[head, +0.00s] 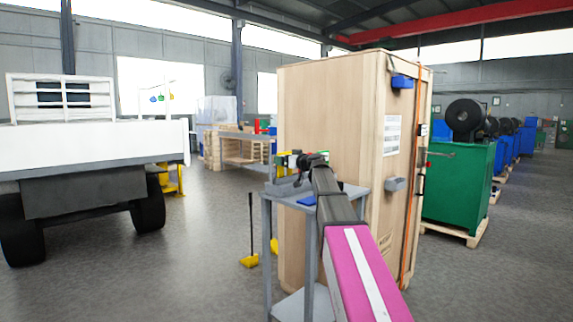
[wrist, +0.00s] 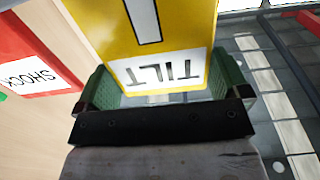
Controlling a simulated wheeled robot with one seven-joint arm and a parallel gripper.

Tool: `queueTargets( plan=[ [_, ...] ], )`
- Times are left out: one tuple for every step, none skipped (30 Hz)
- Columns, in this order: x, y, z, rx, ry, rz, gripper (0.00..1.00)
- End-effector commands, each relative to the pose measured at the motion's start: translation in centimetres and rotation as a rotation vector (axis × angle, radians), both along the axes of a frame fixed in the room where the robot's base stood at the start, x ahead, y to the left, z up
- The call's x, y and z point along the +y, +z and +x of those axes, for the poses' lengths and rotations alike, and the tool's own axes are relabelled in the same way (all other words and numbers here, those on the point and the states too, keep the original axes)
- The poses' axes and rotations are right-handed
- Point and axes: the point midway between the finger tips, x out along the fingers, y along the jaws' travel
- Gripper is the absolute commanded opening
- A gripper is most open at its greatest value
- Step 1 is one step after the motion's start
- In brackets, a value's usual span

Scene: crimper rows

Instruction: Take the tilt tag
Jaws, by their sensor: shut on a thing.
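The tilt tag (wrist: 190,32) is a yellow plate with a white panel reading TILT, upside down in the wrist view. My gripper (wrist: 166,88) has its green finger pads at both sides of the tag's lettered end and is shut on it. Whether the tag still touches the crate cannot be told. In the head view my gripper (head: 298,160) is by the left face of the tall wooden crate (head: 330,105), above a grey stand; the tag is too small there to make out clearly. A red tag reading SHOCK (wrist: 35,75) is on the wood at left in the wrist view.
The grey stand (head: 350,191) with a blue item on it is close below my arm. A white truck (head: 95,135) stands at left. A green machine (head: 458,190) stands on a pallet at right. Open floor (head: 190,260) lies between truck and crate.

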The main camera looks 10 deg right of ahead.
Motion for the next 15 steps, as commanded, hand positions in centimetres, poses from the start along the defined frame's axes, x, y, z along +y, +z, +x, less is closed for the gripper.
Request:
queueTargets(
  plan=[
    [0.0,0.5,0.0,-0.001,0.0,0.0,0.61],
    [0.0,0.7,0.0,-0.002,0.0,-0.001,0.61],
    [0.0,0.9,0.0,-0.002,0.0,-0.001,0.61],
    [0.0,1.2,0.0,-0.002,0.0,-0.001,0.61],
    [0.0,1.3,0.0,-0.001,0.0,-0.002,0.61],
    [0.0,1.6,0.0,-0.001,0.0,-0.001,0.61],
    [0.0,1.8,0.0,-0.001,0.0,-0.001,0.61],
    [0.0,2.0,0.0,-0.001,0.0,-0.001,0.61],
    [0.0,2.3,0.0,-0.001,0.0,-0.001,0.61],
    [0.0,2.5,0.0,-0.001,0.0,-0.001,0.61],
    [0.0,2.7,0.1,-0.001,0.0,-0.001,0.61],
    [0.0,3.0,0.0,-0.001,0.0,0.0,0.61],
    [0.0,3.2,0.0,-0.001,0.0,0.0,0.61],
    [0.0,3.4,0.0,-0.001,0.0,0.0,0.61],
    [0.0,3.7,0.0,-0.001,0.0,0.0,0.61]
  ],
)
